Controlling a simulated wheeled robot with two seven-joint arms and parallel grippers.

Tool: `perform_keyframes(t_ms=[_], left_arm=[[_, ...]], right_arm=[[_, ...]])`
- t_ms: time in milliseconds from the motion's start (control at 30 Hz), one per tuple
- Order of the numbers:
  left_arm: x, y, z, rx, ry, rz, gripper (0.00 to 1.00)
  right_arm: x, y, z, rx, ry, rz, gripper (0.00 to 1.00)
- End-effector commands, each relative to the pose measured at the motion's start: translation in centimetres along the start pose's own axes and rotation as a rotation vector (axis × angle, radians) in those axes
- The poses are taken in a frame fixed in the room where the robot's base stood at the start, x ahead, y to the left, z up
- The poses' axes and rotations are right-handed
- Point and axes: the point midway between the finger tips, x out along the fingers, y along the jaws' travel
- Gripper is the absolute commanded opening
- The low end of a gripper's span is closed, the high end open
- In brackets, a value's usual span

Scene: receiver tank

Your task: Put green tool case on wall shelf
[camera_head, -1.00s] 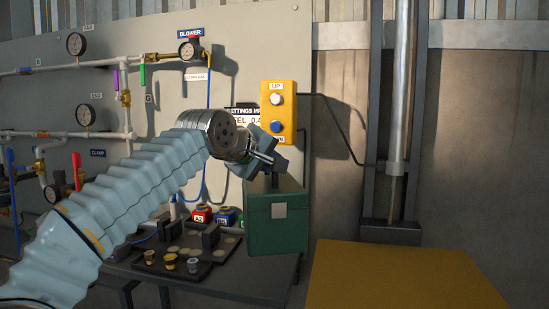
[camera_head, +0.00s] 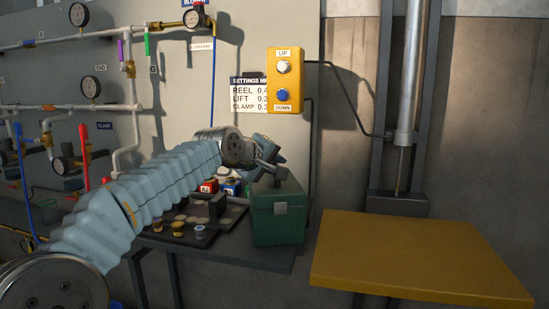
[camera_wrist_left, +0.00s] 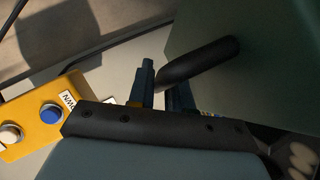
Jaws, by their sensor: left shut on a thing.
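The green tool case (camera_head: 278,217) hangs upright by its dark handle from my left gripper (camera_head: 268,165), at the right end of the dark table. I cannot tell whether its underside touches the table. In the left wrist view, the case's green side (camera_wrist_left: 255,75) fills the upper right. My left gripper (camera_wrist_left: 164,85) is shut on the dark handle (camera_wrist_left: 200,62), which runs between its fingers. My right gripper is not in view. I cannot pick out a wall shelf in these views.
A yellow platform (camera_head: 420,262) stands right of the case, in front of a vertical cylinder (camera_head: 410,80). A yellow UP/DOWN button box (camera_head: 285,81) is on the wall behind. A dark tray (camera_head: 186,225) with small parts lies left of the case. Pipes and gauges fill the left.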

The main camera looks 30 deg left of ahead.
Motion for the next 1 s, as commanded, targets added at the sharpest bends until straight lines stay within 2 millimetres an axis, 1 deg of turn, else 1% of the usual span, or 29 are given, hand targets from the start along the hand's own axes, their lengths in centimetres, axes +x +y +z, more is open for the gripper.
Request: perform_keyframes(t_ms=[33,167,200,333,567,667,767,867,1000], left_arm=[[-0.2,0.3,-0.1,0.001,0.004,0.008,0.00],[-0.2,0.3,-0.1,0.000,0.004,0.007,0.00],[0.0,-0.1,0.0,0.000,-0.002,-0.002,0.25],[0.0,0.0,0.0,0.000,-0.001,-0.002,0.45],[0.0,0.0,0.0,-0.001,-0.001,-0.002,0.45],[-0.4,0.0,0.0,0.000,0.000,-0.001,0.45],[-1.6,-0.1,0.0,-0.001,0.001,-0.001,0.45],[-3.7,-0.1,0.0,0.000,0.003,0.000,0.45],[-7.0,-0.1,0.0,0.001,0.003,0.000,0.45]], right_arm=[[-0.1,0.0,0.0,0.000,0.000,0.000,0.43],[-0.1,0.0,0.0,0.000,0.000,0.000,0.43],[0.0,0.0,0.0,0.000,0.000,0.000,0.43],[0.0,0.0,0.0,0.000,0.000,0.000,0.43],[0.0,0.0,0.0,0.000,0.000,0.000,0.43],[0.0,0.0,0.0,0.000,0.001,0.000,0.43],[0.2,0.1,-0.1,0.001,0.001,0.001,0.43],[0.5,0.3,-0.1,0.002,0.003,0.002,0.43],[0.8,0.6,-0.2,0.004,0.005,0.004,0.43]])
